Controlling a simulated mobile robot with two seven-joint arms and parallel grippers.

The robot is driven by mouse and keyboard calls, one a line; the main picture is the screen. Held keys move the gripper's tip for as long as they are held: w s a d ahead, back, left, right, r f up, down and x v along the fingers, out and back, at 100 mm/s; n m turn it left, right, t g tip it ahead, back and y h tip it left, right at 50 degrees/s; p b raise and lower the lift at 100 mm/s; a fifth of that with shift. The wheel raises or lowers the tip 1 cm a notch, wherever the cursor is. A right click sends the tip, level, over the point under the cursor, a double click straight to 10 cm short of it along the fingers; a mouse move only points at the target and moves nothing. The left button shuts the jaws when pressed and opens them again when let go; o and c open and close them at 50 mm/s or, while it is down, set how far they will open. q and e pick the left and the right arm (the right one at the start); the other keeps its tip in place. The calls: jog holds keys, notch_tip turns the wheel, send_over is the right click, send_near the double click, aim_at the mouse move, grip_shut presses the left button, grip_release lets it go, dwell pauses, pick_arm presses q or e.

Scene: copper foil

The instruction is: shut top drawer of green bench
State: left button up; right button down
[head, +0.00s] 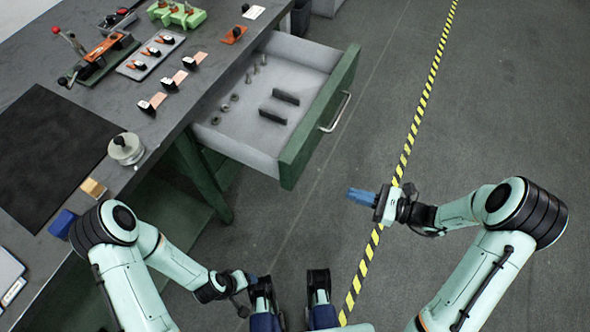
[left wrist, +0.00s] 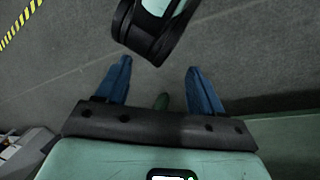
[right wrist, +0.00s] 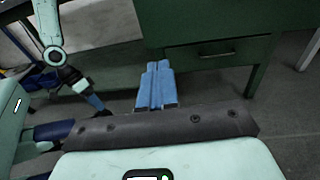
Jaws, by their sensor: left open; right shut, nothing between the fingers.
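The green bench's top drawer stands pulled out in the head view, with a green front (head: 318,125), a pale handle (head: 336,112) and a light grey inside. Several small metal parts and two dark bars (head: 280,105) lie in it. My right gripper (head: 360,196) is shut and empty, with blue fingers, apart from the drawer front and to its lower right. In the right wrist view its fingers (right wrist: 156,85) are together before green panels with a handle (right wrist: 217,54); I cannot tell which drawer that is. My left gripper (left wrist: 157,85) is open and empty over the floor.
The dark bench top (head: 60,190) carries a black mat, a round metal weight (head: 126,149), a tray of orange-and-black parts (head: 150,55) and copper pieces. Open grey floor (head: 480,90) with a yellow-black stripe (head: 420,100) lies right of the drawer.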

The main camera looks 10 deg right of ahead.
jog(key=w+d+r+t, duration=0.1)
jog(key=w+r+t, duration=0.1)
jog(key=b, duration=0.2)
send_near(303, 160)
jog(key=shift+m, duration=0.4)
jog(key=x, duration=0.4)
jog(key=f+x, duration=0.1)
jog(key=x, duration=0.2)
jog(key=shift+w+d+r, duration=0.1)
jog(key=shift+d, duration=0.05)
pick_arm(q)
jog(key=shift+t+y, duration=0.3)
jog(key=shift+t, duration=0.2)
jog(key=w+a+f, duration=0.2)
jog(key=w+f, duration=0.1)
jog(key=shift+w+a+f, duration=0.1)
jog(key=shift+w+f, duration=0.05)
jog(key=shift+w, duration=0.15)
